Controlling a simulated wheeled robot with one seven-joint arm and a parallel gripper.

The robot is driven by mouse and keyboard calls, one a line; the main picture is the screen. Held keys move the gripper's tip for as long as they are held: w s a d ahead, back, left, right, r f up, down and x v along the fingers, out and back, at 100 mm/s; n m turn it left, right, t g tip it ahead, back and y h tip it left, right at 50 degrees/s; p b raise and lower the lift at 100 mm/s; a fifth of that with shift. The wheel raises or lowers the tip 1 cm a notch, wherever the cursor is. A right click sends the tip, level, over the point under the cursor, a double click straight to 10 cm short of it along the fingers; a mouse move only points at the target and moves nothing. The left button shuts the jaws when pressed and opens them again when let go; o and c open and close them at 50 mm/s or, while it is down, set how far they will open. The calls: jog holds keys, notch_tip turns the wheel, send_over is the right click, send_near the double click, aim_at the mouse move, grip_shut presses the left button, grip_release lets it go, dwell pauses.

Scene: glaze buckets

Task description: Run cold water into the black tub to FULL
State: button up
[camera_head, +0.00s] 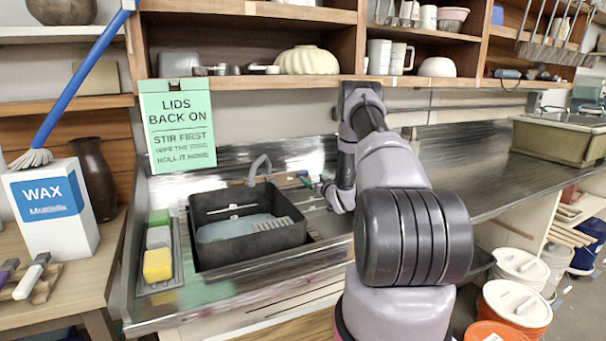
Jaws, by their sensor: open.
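I cannot tell if water is flowing. Small coloured parts (303,175) lie right of the faucet, too small to make out. My gripper (328,190) is open and low over the counter, right of the tub; its fingertips are small and partly hidden.
A narrow tray (172,285) with green, grey and yellow sponges sits left of the tub. A green sign (178,125) stands behind it. A WAX box (50,215) is at far left. Shelves hang above.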

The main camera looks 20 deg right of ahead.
aim_at(304, 172)
jog(key=w, duration=1)
jog(key=shift+w+a+f, duration=0.15)
jog(key=shift+w+a, duration=0.05)
jog(key=shift+w, duration=0.15)
jog(key=c, duration=1.3)
